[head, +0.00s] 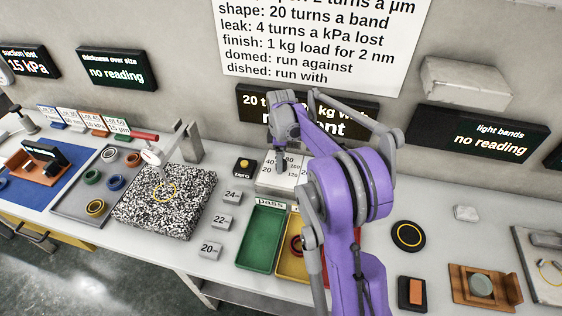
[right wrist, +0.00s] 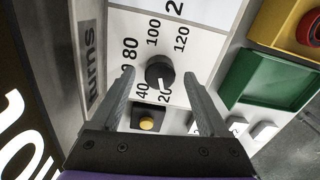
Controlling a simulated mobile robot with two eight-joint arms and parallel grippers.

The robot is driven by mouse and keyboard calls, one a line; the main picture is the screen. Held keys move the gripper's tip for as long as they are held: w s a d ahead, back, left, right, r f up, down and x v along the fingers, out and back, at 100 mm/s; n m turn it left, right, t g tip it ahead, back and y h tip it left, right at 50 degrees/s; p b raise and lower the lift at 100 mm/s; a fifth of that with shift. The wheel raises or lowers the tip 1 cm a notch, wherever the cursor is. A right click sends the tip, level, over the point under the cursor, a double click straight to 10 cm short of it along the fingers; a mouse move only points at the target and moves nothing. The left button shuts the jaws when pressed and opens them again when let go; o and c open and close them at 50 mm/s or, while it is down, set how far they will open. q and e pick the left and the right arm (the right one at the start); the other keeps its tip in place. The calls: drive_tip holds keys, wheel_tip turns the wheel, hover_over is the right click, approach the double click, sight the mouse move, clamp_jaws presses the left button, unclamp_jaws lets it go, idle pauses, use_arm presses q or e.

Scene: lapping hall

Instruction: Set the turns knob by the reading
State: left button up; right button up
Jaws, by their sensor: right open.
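The turns knob (right wrist: 160,70) is a dark round knob on a white panel (right wrist: 206,22) in the right wrist view. Numbers from 20 to 120 ring it, partly hidden by a finger. Its white mark points close to the 20. My right gripper (right wrist: 160,78) is open, its fingers on either side of the knob with gaps visible. In the head view my right gripper (head: 281,160) hangs over the dial panel (head: 266,184) and hides the knob. The suction lost display (head: 28,62) reads 15 kPa. The wall sign (head: 310,45) gives 4 turns a kPa lost. My left gripper is not seen.
The thickness display (head: 116,70) and light bands display (head: 480,135) show no reading. My arm partly covers another display (head: 252,104). A green tray (head: 262,238) and yellow tray (head: 290,262) sit before the panel. A zero button (head: 244,165) is left of it.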

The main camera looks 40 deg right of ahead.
drive_tip(key=shift+f, duration=0.6)
clamp_jaws()
